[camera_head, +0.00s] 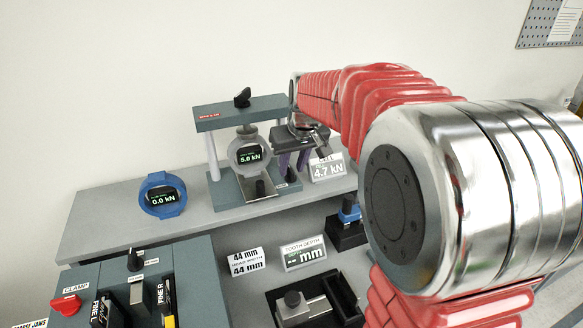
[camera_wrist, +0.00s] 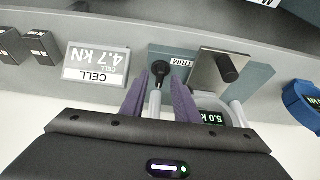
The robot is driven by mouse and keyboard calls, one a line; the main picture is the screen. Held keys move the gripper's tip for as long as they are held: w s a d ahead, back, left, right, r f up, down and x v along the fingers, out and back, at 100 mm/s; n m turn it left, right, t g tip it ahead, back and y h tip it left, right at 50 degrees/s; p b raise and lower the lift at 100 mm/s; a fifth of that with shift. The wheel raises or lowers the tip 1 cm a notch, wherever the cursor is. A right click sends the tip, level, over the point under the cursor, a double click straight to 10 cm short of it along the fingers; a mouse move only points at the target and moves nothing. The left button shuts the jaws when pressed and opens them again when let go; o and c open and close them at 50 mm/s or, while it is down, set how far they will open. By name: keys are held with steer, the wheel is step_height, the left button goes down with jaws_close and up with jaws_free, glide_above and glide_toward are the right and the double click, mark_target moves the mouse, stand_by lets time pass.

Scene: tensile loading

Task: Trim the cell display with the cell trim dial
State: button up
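The trim dial (camera_wrist: 160,70) is a small black knob beside a TRIM label (camera_wrist: 181,62), on the load frame's base. The round grey cell display (camera_head: 249,153) reads 5.0 kN in green inside the frame; it is partly hidden in the wrist view (camera_wrist: 213,116). A white CELL card (camera_head: 328,168) reads 4.7 kN; it also shows in the wrist view (camera_wrist: 97,63). My gripper (camera_wrist: 159,82) has two purple fingers spread apart, one on either side of the dial in the picture. It looks empty; whether the fingers touch the dial I cannot tell.
The teal load frame (camera_head: 240,112) stands on the grey shelf (camera_head: 110,215), its light column between my fingers in the wrist view. A blue gauge (camera_head: 162,195) reading 0.0 kN stands left. White cards (camera_head: 303,254) and a blue-topped device (camera_head: 348,212) sit lower. My arm covers the right.

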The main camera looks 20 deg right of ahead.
steer(key=shift+w+f, duration=0.25)
steer(key=shift+f, duration=0.35)
steer(key=shift+c, duration=0.4)
jaws_close()
